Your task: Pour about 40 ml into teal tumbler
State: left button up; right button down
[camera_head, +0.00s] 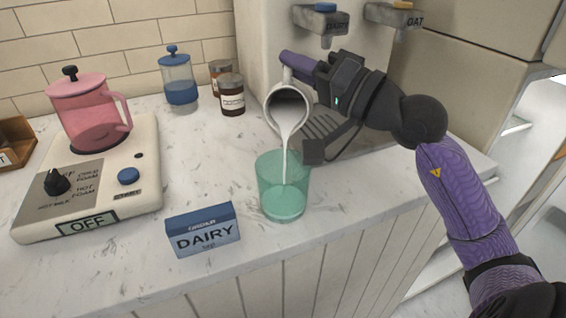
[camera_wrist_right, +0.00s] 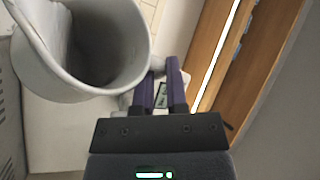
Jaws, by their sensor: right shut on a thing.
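A teal, see-through tumbler (camera_head: 283,197) stands upright on the marble counter. A small white pitcher (camera_head: 287,97) is tilted above it, and a white stream (camera_head: 286,150) runs from its mouth down into the tumbler. How much liquid is inside the tumbler is hard to tell. My right gripper (camera_head: 290,66) is shut on the pitcher's handle side, up and behind the tumbler. In the right wrist view the pitcher (camera_wrist_right: 125,50) fills the upper left, beside the purple fingers of my right gripper (camera_wrist_right: 160,75). My left gripper is not in view.
A blue DAIRY card (camera_head: 203,232) stands just left of the tumbler. A frother base (camera_head: 140,190) with a pink jug (camera_head: 85,110) is at left. A blue-banded jar (camera_head: 178,80) and brown jars (camera_head: 232,95) stand behind. Dispensers with a drip grate (camera_head: 325,125) are behind the pitcher.

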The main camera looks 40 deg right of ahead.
aim_at(289, 93)
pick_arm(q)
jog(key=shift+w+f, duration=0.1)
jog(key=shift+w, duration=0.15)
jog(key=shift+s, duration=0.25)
pick_arm(e)
jog(key=shift+s+r+n, duration=0.1)
jog(key=shift+n, duration=0.2)
jog(key=m+p, duration=0.1)
jog(key=w+d+f+m+g+h+p, duration=0.1)
jog(key=m, duration=0.1)
jog(key=w+d+m+g+p, duration=0.1)
jog(key=m, duration=0.1)
jog(key=shift+w+d+f+h, duration=0.1)
jog(key=shift+w+f+h, duration=0.1)
jog(key=shift+f+h, duration=0.15)
jog(key=shift+w+d+f+m+g, duration=0.2)
jog(key=shift+f+m, duration=0.1)
jog(key=shift+f, duration=0.1)
jog(key=shift+w+d+f+m+g, duration=0.1)
jog(key=shift+w+f+m+g, duration=0.1)
jog(key=shift+f+m, duration=0.15)
jog(key=shift+w+d+f+m+b, duration=0.15)
jog(key=shift+w+f+m+b, duration=0.1)
jog(key=shift+f+b, duration=0.15)
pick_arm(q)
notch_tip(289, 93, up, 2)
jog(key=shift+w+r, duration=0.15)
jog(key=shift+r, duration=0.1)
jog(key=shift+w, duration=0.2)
